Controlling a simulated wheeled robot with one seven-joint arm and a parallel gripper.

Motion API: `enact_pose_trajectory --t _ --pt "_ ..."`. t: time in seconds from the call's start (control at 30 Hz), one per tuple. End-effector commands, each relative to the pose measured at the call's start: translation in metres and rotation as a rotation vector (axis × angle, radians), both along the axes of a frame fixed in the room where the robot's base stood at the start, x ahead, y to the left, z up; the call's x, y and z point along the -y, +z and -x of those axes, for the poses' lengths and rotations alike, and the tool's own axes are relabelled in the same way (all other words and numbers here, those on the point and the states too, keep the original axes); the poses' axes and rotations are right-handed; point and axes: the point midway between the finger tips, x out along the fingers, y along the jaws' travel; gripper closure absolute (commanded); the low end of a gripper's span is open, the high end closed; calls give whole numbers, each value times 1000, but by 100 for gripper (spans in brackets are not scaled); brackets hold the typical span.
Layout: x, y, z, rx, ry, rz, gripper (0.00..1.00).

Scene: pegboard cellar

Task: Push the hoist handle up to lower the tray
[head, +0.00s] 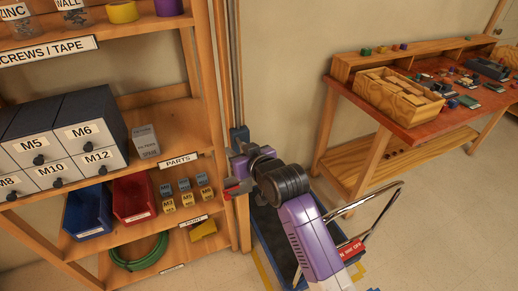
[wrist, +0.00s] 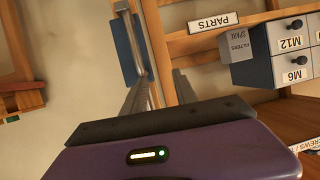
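A grey vertical rail (head: 233,60) runs along the right post of the shelf. I cannot clearly make out the hoist tray.
The wooden shelf (head: 208,90) stands close left of my gripper, with drawers (head: 85,132), bins (head: 133,198) and small boxes. A dark-decked trolley (head: 268,228) with a chrome handle is below right. A red-topped workbench (head: 410,122) stands at the right. Floor is clear at lower right.

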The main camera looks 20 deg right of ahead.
Motion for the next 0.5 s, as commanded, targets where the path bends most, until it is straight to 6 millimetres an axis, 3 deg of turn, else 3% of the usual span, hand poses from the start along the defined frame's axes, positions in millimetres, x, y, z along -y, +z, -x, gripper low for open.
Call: enact_pose_trajectory --t 0.03,0.17,0.3,0.5 --pt "1 19 -16 -8 7 9 66" --pt "5 45 -46 -91 25 36 66" --pt "7 23 -47 -340 62 73 66" --pt "13 14 -29 -611 102 111 66"
